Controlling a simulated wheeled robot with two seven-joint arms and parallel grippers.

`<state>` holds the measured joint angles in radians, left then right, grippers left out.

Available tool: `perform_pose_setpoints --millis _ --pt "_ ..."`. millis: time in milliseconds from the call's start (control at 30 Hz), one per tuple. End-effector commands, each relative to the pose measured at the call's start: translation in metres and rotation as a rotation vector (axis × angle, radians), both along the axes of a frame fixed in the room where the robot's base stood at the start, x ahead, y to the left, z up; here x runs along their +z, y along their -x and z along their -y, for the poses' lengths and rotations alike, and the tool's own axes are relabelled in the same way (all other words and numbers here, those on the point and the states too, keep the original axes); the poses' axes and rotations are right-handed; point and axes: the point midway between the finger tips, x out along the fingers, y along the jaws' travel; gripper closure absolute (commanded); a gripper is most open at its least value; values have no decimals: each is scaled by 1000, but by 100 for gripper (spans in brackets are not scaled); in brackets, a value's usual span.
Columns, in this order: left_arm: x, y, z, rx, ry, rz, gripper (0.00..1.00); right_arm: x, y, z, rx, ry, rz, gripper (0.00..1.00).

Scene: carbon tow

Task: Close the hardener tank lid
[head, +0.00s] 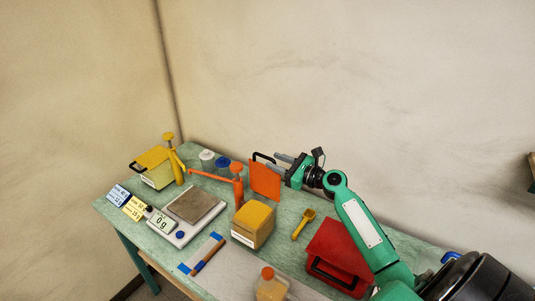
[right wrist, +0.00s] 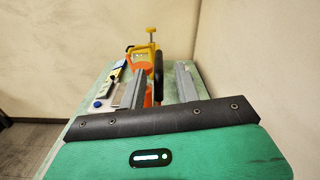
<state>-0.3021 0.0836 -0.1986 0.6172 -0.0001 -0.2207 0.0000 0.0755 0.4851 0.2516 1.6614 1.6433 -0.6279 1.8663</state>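An orange lid (head: 265,179) stands upright at the back of a box-shaped tank (head: 250,237) with an amber top and a white label; this appears to be the hardener tank, lid open. The lid's black handle (head: 264,157) is near its top edge. My right gripper (head: 281,157) is beside the lid, pointing left. In the right wrist view its two grey fingers (right wrist: 158,88) are apart, and the black handle (right wrist: 158,72) shows between or just beyond them; contact cannot be told. An orange pump (head: 238,183) stands by the tank. My left gripper is not in view.
A yellow-lidded tank (head: 157,178) with a yellow pump (head: 175,162) stands at the far left. A scale (head: 183,226) reads 0 g. A yellow scoop (head: 303,224), red case (head: 340,252), orange-capped bottle (head: 270,286) and brush (head: 206,255) lie around the tank. Walls stand behind the bench.

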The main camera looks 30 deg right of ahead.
Motion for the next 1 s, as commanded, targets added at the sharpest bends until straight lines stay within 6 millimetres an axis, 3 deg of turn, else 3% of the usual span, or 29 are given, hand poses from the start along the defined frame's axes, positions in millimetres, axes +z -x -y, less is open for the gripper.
perform_pose_setpoints --millis 100,300,667,833,1000 --pt "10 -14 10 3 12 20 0 3 -17 -7 0 0 1 67" --pt "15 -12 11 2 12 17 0 1 -34 -14 0 0 0 67" --pt "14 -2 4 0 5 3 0 0 -37 -16 0 1 -1 67" --pt "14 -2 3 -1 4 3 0 0 -37 -15 0 1 0 99" --pt "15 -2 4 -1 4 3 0 0 -37 -15 0 2 0 100"
